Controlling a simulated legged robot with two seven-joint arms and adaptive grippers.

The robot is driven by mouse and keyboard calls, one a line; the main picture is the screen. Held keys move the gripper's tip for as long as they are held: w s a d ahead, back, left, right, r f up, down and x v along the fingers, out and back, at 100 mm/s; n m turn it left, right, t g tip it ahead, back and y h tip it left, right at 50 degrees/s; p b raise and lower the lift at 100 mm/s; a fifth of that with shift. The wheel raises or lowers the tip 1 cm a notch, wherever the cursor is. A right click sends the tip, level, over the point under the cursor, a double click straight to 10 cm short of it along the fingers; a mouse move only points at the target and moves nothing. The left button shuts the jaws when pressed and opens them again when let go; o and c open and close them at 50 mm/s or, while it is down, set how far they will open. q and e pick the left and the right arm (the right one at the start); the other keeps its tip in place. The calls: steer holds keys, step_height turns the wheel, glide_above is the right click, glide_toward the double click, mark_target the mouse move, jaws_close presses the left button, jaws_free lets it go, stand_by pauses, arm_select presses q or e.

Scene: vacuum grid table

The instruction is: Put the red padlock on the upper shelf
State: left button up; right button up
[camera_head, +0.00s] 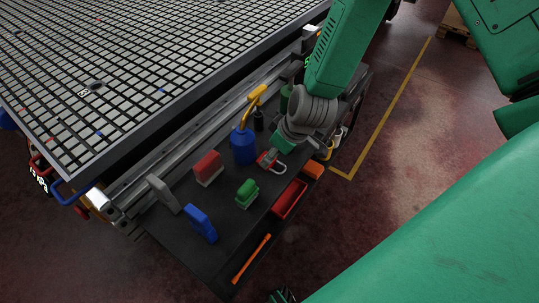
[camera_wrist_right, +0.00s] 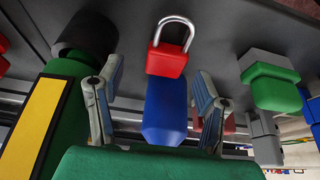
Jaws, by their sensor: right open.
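The red padlock (camera_head: 264,158) with its silver shackle is at the outer edge of the dark shelf (camera_head: 226,222) beside the grid table. My right gripper (camera_head: 277,150) reaches down to it from the upper right and partly hides it. In the right wrist view, the padlock (camera_wrist_right: 167,62) shows its red body and shackle, above the gap between the two separated fingers of my right gripper (camera_wrist_right: 157,100). The gripper is open, and neither finger visibly presses on the padlock. A small dark and green part (camera_head: 282,295) at the bottom edge may be my left gripper, mostly cut off.
A blue oil can (camera_head: 243,146) stands close to the padlock. Red (camera_head: 208,168), green (camera_head: 246,193), blue (camera_head: 201,222) and grey (camera_head: 163,193) pieces stand on the shelf. A red tray (camera_head: 290,199) and an orange box (camera_head: 313,169) sit lower, outside its edge. Bare shelf lies between the pieces.

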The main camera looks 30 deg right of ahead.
steer(key=a+p+v, duration=0.1)
steer(key=v, duration=0.8)
steer(key=s+f+m+g, duration=0.1)
steer(key=s+f+m, duration=0.1)
steer(key=s+f, duration=0.5)
steer(key=s+f+m+g+h, duration=0.1)
steer(key=s+f+g, duration=0.1)
steer(key=s+f, duration=0.6)
steer(key=s, duration=0.5)
steer(key=shift+d+m+h, duration=0.3)
steer(key=shift+m, duration=0.1)
steer(key=shift+d+f, duration=0.2)
steer(key=shift+s+d, duration=0.1)
